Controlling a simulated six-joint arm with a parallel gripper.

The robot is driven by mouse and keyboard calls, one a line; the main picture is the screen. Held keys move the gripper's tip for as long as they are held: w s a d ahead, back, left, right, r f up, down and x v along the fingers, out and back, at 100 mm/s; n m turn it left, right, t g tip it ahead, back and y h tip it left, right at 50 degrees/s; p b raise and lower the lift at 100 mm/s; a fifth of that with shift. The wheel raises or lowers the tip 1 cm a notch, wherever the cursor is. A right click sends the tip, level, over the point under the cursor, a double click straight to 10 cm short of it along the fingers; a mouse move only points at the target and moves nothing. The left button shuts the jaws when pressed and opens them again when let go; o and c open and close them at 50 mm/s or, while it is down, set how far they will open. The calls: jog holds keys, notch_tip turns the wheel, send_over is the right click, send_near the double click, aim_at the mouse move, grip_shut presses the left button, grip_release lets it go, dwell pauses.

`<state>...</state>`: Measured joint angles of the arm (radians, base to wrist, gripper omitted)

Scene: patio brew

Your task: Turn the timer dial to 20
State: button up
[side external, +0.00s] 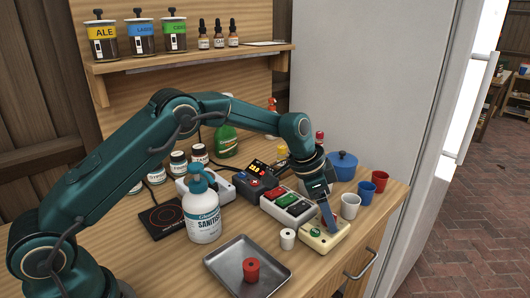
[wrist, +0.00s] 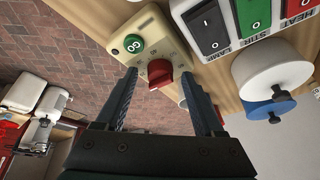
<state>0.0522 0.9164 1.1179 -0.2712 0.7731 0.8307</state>
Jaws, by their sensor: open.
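The timer is a cream box (wrist: 133,24) with a red dial (wrist: 160,74) and a round green part (wrist: 133,43) marked like an 8. In the side view the timer (side external: 313,243) sits at the table's front right, below my gripper (side external: 330,222). In the wrist view my gripper (wrist: 158,82) is open, with one finger on each side of the red dial. Whether the fingers touch the dial cannot be told. In the side view the fingers mostly hide the dial.
A switch box (side external: 288,205) with black, red and green switches stands just behind the timer. A white cylinder (side external: 287,239) stands left of it. Cups (side external: 350,205) stand to its right. A metal tray (side external: 225,262) holds a red weight (side external: 251,270). A sanitizer bottle (side external: 203,215) stands further left.

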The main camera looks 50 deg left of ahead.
jog(key=n, duration=0.2)
jog(key=n+y, duration=0.1)
jog(key=n, duration=0.1)
jog(key=n+y, duration=0.1)
jog(key=shift+d+n+t, duration=0.25)
jog(key=shift+n+t, duration=0.05)
jog(key=shift+n, duration=0.1)
jog(key=v, duration=0.5)
jog(key=s+a+r+t, duration=0.1)
jog(key=s+a+r, duration=0.1)
jog(key=r, duration=0.4)
jog(key=s+a+r+t, duration=0.1)
jog(key=s+r, duration=0.1)
jog(key=r, duration=0.4)
jog(key=s+a+n, duration=0.1)
jog(key=s, duration=0.7)
jog(key=s+a+n, duration=0.1)
jog(key=s+a, duration=0.1)
jog(key=s, duration=0.7)
jog(key=shift+s+a+r, duration=0.25)
jog(key=shift+r, duration=0.1)
jog(key=shift+y, duration=0.3)
